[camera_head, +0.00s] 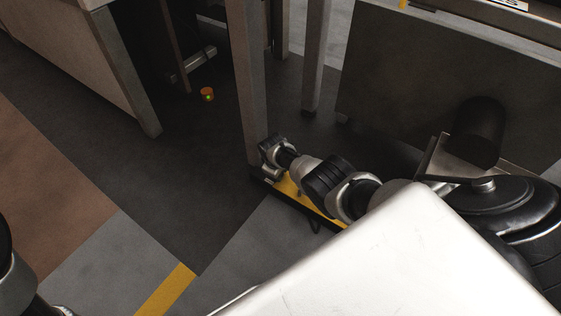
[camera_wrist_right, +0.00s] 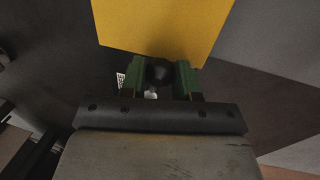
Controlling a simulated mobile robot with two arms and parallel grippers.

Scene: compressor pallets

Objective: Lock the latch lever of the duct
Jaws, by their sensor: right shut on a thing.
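In the right wrist view my right gripper (camera_wrist_right: 160,80) has its two green fingers on either side of a small dark rounded knob (camera_wrist_right: 159,72) and is shut on it. I cannot tell whether this knob belongs to the latch lever; no duct or lever is clearly recognisable. In the head view my right arm reaches from the lower right toward a grey post, and its fingertips cannot be made out. Part of my left arm shows at the lower left edge; its gripper is out of the picture.
A yellow surface (camera_wrist_right: 160,30) lies beyond the fingers in the wrist view. In the head view a grey post (camera_head: 247,90) stands close to my arm, with a yellow and black bar (camera_head: 311,207) low beside it. A small orange object (camera_head: 207,94) sits farther back. Floor at left is clear.

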